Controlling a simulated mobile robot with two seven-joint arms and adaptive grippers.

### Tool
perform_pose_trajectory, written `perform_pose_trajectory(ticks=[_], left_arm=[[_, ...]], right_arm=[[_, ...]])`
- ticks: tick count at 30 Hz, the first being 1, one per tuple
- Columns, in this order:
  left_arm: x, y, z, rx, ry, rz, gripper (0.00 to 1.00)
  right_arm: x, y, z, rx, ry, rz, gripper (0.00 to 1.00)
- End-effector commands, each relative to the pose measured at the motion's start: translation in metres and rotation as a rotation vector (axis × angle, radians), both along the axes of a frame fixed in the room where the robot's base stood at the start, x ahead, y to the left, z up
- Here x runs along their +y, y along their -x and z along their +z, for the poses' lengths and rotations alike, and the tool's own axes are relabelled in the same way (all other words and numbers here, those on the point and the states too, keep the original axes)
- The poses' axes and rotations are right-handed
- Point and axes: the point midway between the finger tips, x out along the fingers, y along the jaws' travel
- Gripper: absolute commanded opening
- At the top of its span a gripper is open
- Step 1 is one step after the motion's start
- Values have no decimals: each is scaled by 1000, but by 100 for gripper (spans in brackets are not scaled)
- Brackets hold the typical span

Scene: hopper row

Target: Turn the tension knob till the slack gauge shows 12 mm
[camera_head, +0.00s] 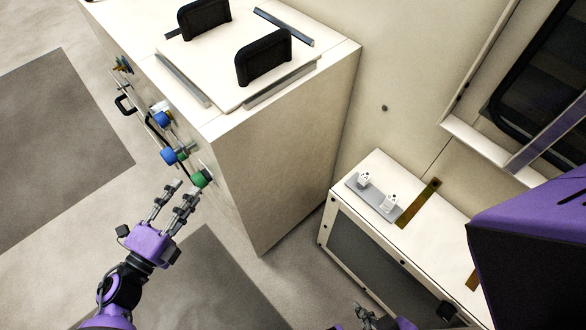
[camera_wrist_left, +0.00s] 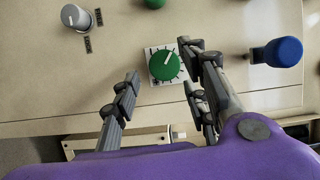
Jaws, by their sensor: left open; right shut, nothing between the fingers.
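In the left wrist view a green knob (camera_wrist_left: 163,66) with a white pointer line sits on a white plate with dark tick marks. The pointer is tilted up and to the right. My left gripper (camera_wrist_left: 158,70) is open, with its fingers on either side of this knob; contact is not clear. In the head view the left gripper (camera_head: 182,188) is at the panel's near end beside a green knob (camera_head: 200,179). My right gripper (camera_head: 366,316) is shut and empty at the bottom edge. No slack gauge reading can be made out, and no readable label names the tension knob.
A grey knob (camera_wrist_left: 76,17) with small dark labels and a blue knob (camera_wrist_left: 284,52) flank the green one. More blue knobs (camera_head: 162,119) and a dark handle (camera_head: 125,104) line the cabinet (camera_head: 285,135). A low cabinet (camera_head: 380,243) stands right; floor left is clear.

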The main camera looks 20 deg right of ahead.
Motion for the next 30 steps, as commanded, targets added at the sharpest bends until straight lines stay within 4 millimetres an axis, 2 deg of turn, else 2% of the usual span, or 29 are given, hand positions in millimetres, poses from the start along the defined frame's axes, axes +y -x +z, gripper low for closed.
perform_pose_trajectory(ticks=[6, 16, 25, 30], left_arm=[[-20, -17, 0, 1, 2, 1, 41], [-23, -19, -1, 2, 2, 2, 41], [-23, -19, -2, 4, 0, 3, 3], [-22, -19, -3, 7, -1, 4, 2]], right_arm=[[1, 0, -2, 1, 0, 1, 0], [0, 1, -3, 4, 0, 1, 0], [0, 1, -3, 4, 1, 3, 0], [0, 1, -3, 4, 1, 3, 0]])
